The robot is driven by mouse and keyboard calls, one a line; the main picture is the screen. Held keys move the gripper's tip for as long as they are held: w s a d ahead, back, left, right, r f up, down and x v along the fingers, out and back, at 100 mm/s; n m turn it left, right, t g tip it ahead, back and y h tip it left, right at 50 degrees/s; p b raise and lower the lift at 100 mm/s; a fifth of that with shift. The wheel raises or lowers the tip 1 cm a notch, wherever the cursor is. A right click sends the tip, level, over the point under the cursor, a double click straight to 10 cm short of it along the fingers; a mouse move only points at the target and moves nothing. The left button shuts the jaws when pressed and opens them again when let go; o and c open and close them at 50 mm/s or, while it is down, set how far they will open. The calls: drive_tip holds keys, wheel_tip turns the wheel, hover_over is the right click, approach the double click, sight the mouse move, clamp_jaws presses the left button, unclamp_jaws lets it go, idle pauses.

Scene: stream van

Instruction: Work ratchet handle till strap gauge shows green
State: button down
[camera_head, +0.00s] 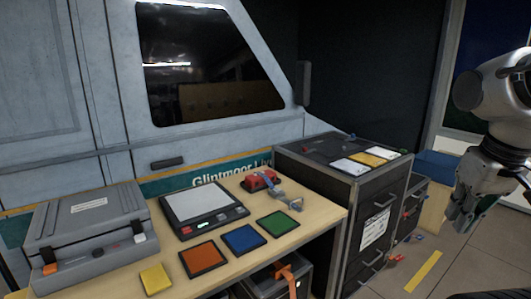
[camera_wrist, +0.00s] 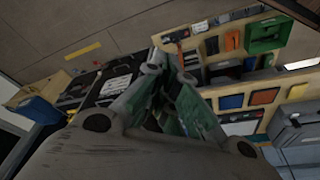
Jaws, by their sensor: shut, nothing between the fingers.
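A red ratchet-like device (camera_head: 259,181) sits at the back right of the wooden bench, with a grey strap or handle part (camera_head: 287,197) reaching toward the front right. I cannot tell its handle from its strap at this size. No gauge with a readable colour shows. My gripper (camera_head: 464,218) hangs at the far right of the head view, over the floor and well away from the red device. It is shut and empty. In the wrist view my gripper (camera_wrist: 160,68) fills the middle and hides part of the bench.
The bench (camera_head: 222,268) holds a grey case (camera_head: 88,228), a flat panel device (camera_head: 203,209) and yellow, orange, blue and green squares. A black drawer cabinet (camera_head: 345,205) stands between the bench and my arm. A blue bin (camera_head: 437,164) is behind it. Floor at right is mostly clear.

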drive_tip(key=r, duration=0.1)
drive_tip(key=t, duration=0.1)
drive_tip(key=r, duration=0.1)
drive_tip(key=shift+s+a+r+t, duration=0.1)
drive_tip(key=shift+s+r+t, duration=0.15)
drive_tip(key=shift+r+t, duration=0.05)
